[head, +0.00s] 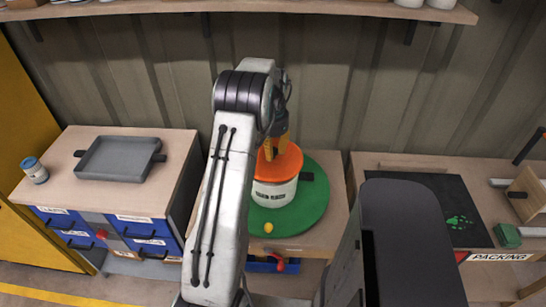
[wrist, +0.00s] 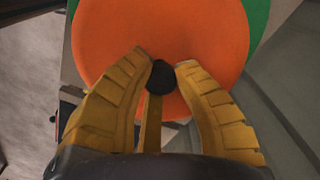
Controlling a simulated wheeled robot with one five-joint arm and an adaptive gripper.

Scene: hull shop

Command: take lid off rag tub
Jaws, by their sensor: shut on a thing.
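The rag tub (head: 272,194) is a white round tub with a dark label, standing on a round green mat (head: 312,208) on the middle bench. Its orange lid (head: 287,165) is on top of it; from these views I cannot tell whether the lid is seated or slightly raised. In the wrist view the lid (wrist: 200,38) fills the middle, with a black knob (wrist: 161,77) at its centre. My gripper (wrist: 162,68) has its yellow fingers shut on the knob from above. In the head view my gripper (head: 274,150) is partly hidden behind my arm.
A small yellow ball-like thing (head: 268,227) lies on the mat in front of the tub. A grey tray (head: 118,158) and a can (head: 35,170) stand on the left cabinet. A shelf (head: 300,8) runs above. The right bench holds a black mat (head: 425,205).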

